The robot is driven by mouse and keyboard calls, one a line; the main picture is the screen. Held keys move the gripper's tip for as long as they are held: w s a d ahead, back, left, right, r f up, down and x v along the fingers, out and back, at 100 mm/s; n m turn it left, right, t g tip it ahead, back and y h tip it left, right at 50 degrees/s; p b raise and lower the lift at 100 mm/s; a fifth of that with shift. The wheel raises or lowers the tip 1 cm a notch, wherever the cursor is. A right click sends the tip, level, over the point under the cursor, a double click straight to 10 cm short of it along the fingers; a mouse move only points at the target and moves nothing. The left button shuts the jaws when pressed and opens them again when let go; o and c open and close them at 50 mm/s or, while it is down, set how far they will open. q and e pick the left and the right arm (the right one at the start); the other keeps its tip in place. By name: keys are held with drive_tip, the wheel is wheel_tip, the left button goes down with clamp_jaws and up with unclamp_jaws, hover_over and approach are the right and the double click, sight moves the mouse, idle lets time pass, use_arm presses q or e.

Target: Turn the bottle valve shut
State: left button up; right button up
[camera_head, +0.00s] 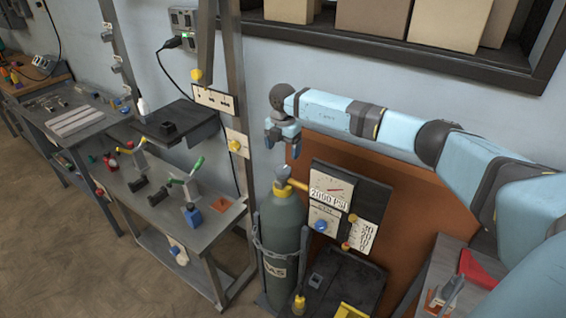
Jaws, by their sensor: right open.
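A dark green gas bottle (284,228) stands upright in the lower middle, with a chain around it. Its valve (282,176) is at the top, with a blue-grey knob and a yellow fitting running to the right. A gauge panel (327,183) marked 2000 PSI is beside it. My right arm reaches in from the right. My right gripper (282,153) points down just above the valve knob, open and seemingly with nothing between its fingers. A small gap shows between gripper and knob. My left gripper is not in view.
A metal workbench (210,232) with clamps and small tools stands to the left. A steel post (238,120) rises behind it. A brown board (390,215) stands behind the gauges. A shelf (395,50) with boxes is above my arm. A black case (345,285) sits right of the bottle.

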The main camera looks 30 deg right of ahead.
wheel_tip(320, 180, up, 6)
idle(0.6)
